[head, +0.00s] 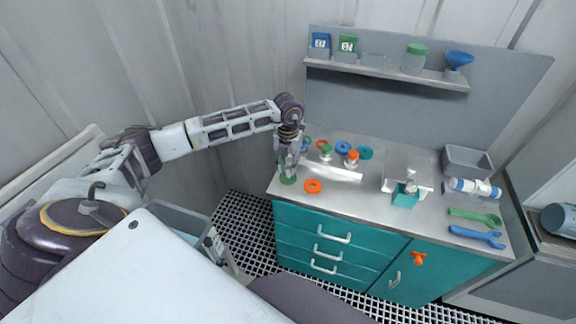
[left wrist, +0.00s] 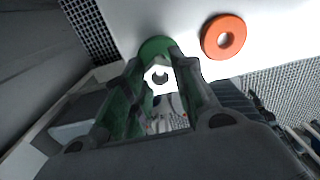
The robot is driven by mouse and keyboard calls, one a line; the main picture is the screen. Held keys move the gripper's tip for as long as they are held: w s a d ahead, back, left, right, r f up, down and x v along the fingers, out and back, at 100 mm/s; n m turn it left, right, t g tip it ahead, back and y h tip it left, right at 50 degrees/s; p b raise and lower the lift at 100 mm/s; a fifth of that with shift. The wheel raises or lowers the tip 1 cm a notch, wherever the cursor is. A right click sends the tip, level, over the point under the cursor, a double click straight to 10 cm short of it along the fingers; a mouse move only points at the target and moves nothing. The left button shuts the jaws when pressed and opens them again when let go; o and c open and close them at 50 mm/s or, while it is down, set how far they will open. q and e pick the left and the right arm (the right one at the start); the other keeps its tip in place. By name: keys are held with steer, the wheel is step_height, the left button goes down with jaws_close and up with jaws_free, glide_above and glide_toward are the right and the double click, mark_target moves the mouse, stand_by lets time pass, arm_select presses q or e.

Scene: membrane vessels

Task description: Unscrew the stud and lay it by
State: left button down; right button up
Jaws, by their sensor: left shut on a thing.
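My left gripper (head: 287,168) points down at the front left corner of the counter. It is shut on a green round piece (head: 288,180), which looks to be the stud, low at the counter top. In the left wrist view the green piece (left wrist: 154,46) shows past the fingertips (left wrist: 160,62), and a pale part lies between the fingers. The fingers hide much of it, so I cannot tell whether it touches the counter. An orange ring (head: 313,186) lies flat just right of the gripper; it also shows in the left wrist view (left wrist: 223,37). My right gripper is not in view.
Behind the gripper stand a green-topped fitting (head: 326,151) and an orange-topped fitting (head: 352,157), near blue (head: 343,147) and teal (head: 365,153) rings. The counter's front edge is close to the gripper.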

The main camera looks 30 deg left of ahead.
arm_select(q)
steer(key=shift+r+p, duration=0.3)
steer(key=shift+r, duration=0.35)
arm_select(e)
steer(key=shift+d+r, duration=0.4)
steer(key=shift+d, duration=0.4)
arm_select(q)
steer(key=shift+r, duration=0.1)
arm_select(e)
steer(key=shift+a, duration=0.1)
arm_select(q)
steer(key=shift+r+p, duration=0.3)
steer(key=shift+r, duration=0.3)
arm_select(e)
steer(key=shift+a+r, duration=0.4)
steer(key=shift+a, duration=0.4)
arm_select(q)
steer(key=shift+r, duration=0.1)
steer(key=shift+r+p, duration=0.5)
steer(key=shift+r, duration=0.2)
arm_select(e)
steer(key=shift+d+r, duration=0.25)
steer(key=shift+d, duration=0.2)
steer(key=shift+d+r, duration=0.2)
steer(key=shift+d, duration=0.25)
arm_select(q)
steer(key=shift+r, duration=0.1)
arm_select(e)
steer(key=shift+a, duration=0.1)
